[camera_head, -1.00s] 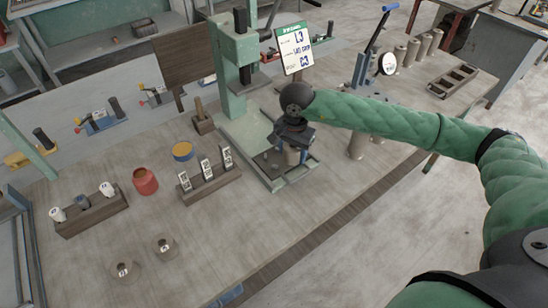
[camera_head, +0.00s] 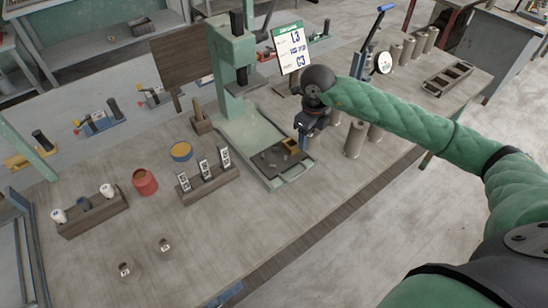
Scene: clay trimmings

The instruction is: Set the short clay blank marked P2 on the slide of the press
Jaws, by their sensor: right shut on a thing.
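The press slide (camera_head: 292,172) is a dark framed plate at the foot of the green press (camera_head: 240,100). A square yellow-rimmed nest (camera_head: 290,146) sits at its right back corner. My right gripper (camera_head: 303,132) is just beside and above this nest, pointing down, and is shut. The clay blank that showed in its jaws earlier is now hidden behind the fingers, and its mark cannot be read. Two short clay blanks with small labels, a front one (camera_head: 124,269) and a back one (camera_head: 165,246), stand on the table at the left front. My left gripper is not in view.
Taller clay blanks (camera_head: 354,141) stand right of the gripper. A rack of label tags (camera_head: 210,185), a red pot (camera_head: 145,182) and a wooden holder (camera_head: 92,216) stand left of the press. A sign (camera_head: 289,50) stands behind. The table's front middle is clear.

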